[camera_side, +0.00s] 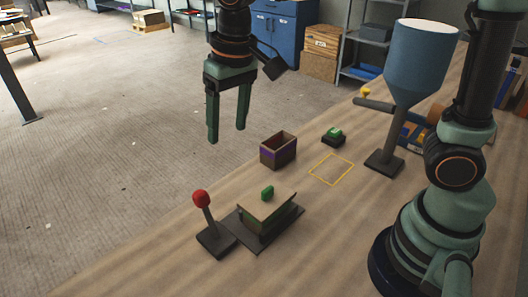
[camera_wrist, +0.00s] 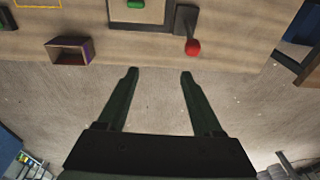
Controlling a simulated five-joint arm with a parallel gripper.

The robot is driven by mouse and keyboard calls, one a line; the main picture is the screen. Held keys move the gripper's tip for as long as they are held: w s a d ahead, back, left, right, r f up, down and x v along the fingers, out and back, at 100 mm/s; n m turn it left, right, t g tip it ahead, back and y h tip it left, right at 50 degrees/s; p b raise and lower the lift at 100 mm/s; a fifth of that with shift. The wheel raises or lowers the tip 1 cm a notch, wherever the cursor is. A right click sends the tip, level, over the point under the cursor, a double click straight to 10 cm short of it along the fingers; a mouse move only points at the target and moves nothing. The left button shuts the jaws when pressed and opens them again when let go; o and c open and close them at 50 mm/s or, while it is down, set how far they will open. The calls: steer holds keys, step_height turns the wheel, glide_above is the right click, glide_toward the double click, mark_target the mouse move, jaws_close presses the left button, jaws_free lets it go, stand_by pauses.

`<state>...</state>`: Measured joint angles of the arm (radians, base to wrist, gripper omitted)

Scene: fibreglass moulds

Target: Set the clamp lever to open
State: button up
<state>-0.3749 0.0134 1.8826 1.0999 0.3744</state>
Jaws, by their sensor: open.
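The clamp lever (camera_side: 206,215) is a dark stick with a red ball knob on a dark base, at the table's near left edge in the side view. It leans slightly. In the wrist view its red knob (camera_wrist: 193,47) shows at the upper right of centre. Beside it stands the mould (camera_side: 268,212), a board-topped block with a green handle (camera_side: 267,193), on a dark plate. My gripper (camera_side: 227,138) is open and empty, pointing down, high and apart from the lever. In the wrist view the fingers (camera_wrist: 158,72) are spread with nothing between them.
An open box with a purple band (camera_side: 278,151), a green button on a dark base (camera_side: 333,137) and a yellow outlined square (camera_side: 331,169) are on the table. A blue hopper on a post (camera_side: 418,65) stands at the right. The table front is clear.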

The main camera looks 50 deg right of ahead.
steer(key=g, duration=0.1)
glide_toward(202, 204)
steer(key=shift+w+d+h, duration=0.2)
steer(key=shift+w+h, duration=0.1)
steer(key=shift+w, duration=0.6)
step_height(202, 204, down, 12)
steer(key=shift+f, duration=0.1)
jaws_close()
stand_by(0.8)
